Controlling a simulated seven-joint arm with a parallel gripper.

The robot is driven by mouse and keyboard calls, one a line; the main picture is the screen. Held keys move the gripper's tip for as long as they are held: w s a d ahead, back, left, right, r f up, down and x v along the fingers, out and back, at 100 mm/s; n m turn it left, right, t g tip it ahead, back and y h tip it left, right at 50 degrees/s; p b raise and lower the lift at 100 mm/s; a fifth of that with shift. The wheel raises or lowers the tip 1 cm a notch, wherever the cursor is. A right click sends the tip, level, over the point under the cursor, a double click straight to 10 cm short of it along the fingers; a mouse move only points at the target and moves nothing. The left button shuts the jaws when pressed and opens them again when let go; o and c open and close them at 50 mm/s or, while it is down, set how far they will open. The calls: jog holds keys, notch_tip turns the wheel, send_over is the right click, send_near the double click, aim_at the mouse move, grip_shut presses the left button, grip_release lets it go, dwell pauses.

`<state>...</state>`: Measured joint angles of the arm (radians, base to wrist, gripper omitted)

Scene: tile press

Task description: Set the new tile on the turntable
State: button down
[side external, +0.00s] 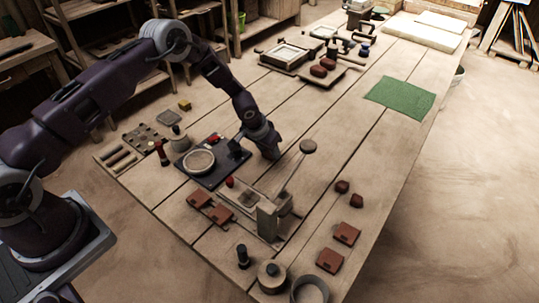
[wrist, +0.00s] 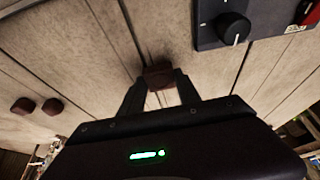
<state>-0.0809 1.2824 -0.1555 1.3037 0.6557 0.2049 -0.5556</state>
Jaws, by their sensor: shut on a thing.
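The turntable is a pale round disc (side external: 199,161) on a dark base plate (side external: 180,166). It looks empty. Part of a dark base with a black knob (wrist: 235,27) shows at the top right of the wrist view. My gripper (wrist: 158,88) is shut on a small reddish-brown piece (wrist: 158,74). I cannot tell whether this is a tile or a clay lump. In the side view my gripper (side external: 272,154) is low over the table, right of the turntable, and hides the piece. Brown tiles (side external: 199,199) lie left of the press, others (side external: 346,233) to its right.
The press (side external: 268,218), with a long lever and round knob (side external: 308,146), stands in front of my gripper. Two brown lumps (wrist: 37,106) lie left in the wrist view. Jars (side external: 271,276) stand at the near edge. The table is clear towards the green mat (side external: 400,98).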

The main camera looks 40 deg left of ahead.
notch_tip(320, 180, up, 8)
jog(key=shift+r, duration=0.1)
jog(key=s+a+r, duration=0.2)
jog(key=s+a, duration=0.4)
jog(key=a, duration=0.3)
notch_tip(320, 180, up, 2)
send_over(200, 160)
jog(key=s, duration=0.1)
jog(key=f, duration=0.9)
jog(key=shift+s+f, duration=0.1)
jog(key=shift+s, duration=0.25)
jog(key=shift+f, duration=0.15)
jog(key=shift+f, duration=0.1)
jog(key=c, duration=1.1)
grip_release()
jog(key=shift+c, duration=0.2)
